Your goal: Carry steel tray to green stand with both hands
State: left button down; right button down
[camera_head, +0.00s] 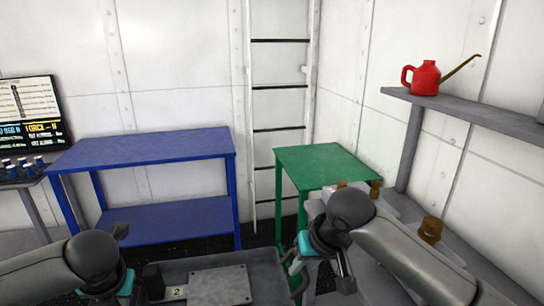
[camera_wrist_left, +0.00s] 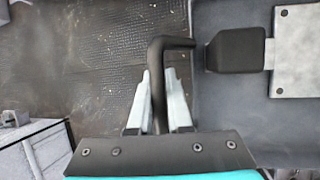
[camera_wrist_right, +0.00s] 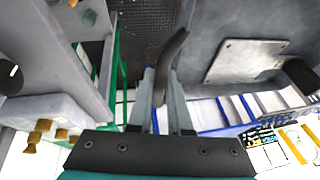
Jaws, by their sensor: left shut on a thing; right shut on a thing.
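The steel tray (camera_head: 262,268) is a grey, shallow tray at the bottom middle of the head view, held in front of me. It has a dark bar handle at each end. My left gripper (camera_wrist_left: 157,85) is shut on the left handle (camera_wrist_left: 158,58). My right gripper (camera_wrist_right: 161,85) is shut on the right handle (camera_wrist_right: 173,52). A light metal plate (camera_head: 220,286) and a black block (camera_head: 152,280) are in the tray. The tray's near edge is cut off.
A blue table (camera_head: 140,150) with a lower shelf stands ahead on the left. A ladder (camera_head: 280,87) is on the back wall. A grey shelf (camera_head: 470,115) at right carries a red oil can (camera_head: 424,78). Brown fittings (camera_head: 430,230) lie on a grey surface at right, near my right arm.

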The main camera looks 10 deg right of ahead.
aim_at(322, 162)
jog(key=i, duration=3)
jog(key=i+z, duration=0.15)
jog(key=i, duration=0.5)
jog(key=j+z, duration=0.1)
jog(key=z, duration=2.55)
